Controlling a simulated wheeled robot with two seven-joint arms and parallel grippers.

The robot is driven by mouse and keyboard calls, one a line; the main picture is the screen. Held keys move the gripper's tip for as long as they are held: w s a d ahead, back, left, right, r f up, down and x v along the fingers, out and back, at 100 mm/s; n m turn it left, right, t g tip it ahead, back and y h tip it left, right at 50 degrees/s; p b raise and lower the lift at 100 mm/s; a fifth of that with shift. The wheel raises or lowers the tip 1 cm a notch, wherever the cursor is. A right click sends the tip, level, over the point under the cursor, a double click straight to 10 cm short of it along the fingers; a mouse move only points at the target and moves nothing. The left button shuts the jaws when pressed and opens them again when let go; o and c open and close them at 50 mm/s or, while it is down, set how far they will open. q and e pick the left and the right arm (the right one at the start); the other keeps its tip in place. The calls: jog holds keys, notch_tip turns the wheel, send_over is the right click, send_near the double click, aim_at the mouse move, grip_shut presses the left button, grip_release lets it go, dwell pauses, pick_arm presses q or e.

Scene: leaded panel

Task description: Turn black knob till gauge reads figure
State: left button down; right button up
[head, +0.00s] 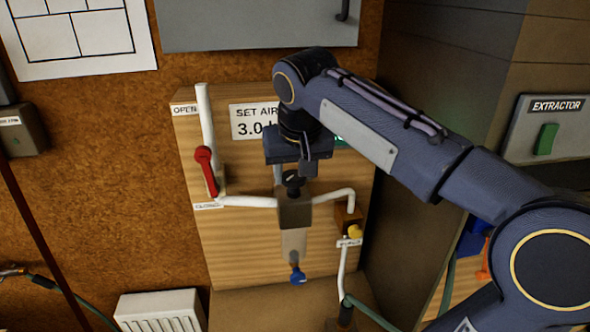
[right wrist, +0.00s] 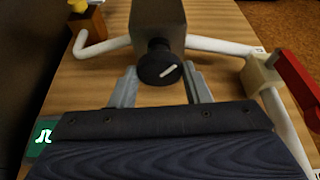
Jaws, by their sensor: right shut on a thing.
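The black knob (head: 292,181) sits on top of a grey regulator block (head: 295,212) on the wooden panel. In the right wrist view the knob (right wrist: 160,65) shows a white pointer line tilted up to the right. My right gripper (head: 292,172) comes down from above, shut on the knob, with one finger on each side of it. A white sign (head: 252,122) reads "SET AIR 3.0", its right part hidden by my arm. My left gripper is not in view.
A red lever (head: 206,171) stands on the white pipe at the left, between "OPEN" and "CLOSED" labels. A yellow knob (head: 355,231) is at the right, and a blue piece (head: 298,276) hangs below the block. An extractor box (head: 548,130) is at the far right.

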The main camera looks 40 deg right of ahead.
jog(key=shift+a+m+g+h, duration=0.1)
jog(key=shift+m+g+h, duration=0.4)
jog(key=shift+m, duration=1.3)
jog(key=o, duration=1)
jog(key=shift+c, duration=0.2)
jog(key=v, duration=0.8)
jog(key=shift+a+f, duration=0.1)
jog(key=shift+f, duration=0.05)
jog(key=s+a+f+n+t+y+b, duration=0.1)
jog(key=s+a+f+n+y, duration=0.1)
jog(key=f, duration=0.8)
jog(key=s+a+f+n+y+b, duration=0.2)
jog(key=s+a+f, duration=0.3)
jog(key=f, duration=0.5)
jog(key=s+a+f+n+t+y+b, duration=0.1)
jog(key=s+a+f+n+y, duration=0.1)
jog(key=s+f, duration=0.5)
notch_tip(320, 180, down, 4)
jog(key=shift+s+a+r+n+t+y, duration=0.2)
jog(key=shift+a+n+t+y, duration=0.15)
jog(key=shift+a+n, duration=0.4)
